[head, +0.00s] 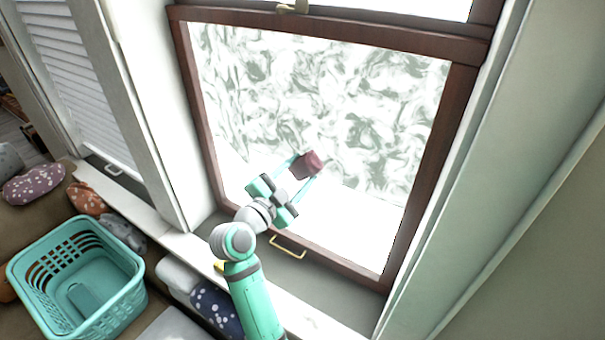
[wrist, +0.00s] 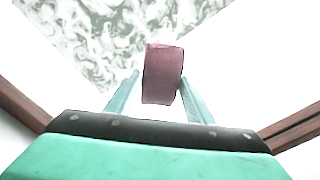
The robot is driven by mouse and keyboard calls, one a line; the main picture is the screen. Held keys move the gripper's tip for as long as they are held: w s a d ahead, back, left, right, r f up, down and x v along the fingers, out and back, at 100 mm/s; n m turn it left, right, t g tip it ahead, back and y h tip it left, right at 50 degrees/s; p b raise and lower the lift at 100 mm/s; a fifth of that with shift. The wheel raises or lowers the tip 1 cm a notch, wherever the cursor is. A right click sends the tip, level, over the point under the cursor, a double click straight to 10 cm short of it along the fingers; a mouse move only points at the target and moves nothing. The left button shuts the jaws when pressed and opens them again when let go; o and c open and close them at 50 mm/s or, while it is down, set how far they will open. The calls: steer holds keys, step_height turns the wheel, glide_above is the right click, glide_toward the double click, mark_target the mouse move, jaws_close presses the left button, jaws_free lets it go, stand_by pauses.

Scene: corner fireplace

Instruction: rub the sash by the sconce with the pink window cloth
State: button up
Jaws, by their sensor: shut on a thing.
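The pink window cloth (head: 311,163) is a small dusky pink block-like pad. My gripper (head: 304,168) is shut on it, one finger on each side, in front of the lower pane of the window sash (head: 205,120). In the wrist view the cloth (wrist: 163,74) stands between the two teal fingertips (wrist: 160,85), with the pane behind it. I cannot tell whether the cloth touches the glass. The sash has a dark reddish-brown wooden frame and a pane with swirly grey-green marks over its upper part; its lower part looks plain white. No sconce shows in either view.
A brass handle (head: 287,247) sits at the sash's bottom and a brass latch (head: 292,7) at its top. A teal basket (head: 118,302) stands at lower left, near several cushions (head: 34,184). A shuttered window (head: 75,75) is at left. A pale wall (head: 530,200) bounds the right.

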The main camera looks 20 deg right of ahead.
steer(key=shift+f, duration=0.1)
steer(key=shift+v, duration=2.95)
steer(key=shift+v, duration=1.5)
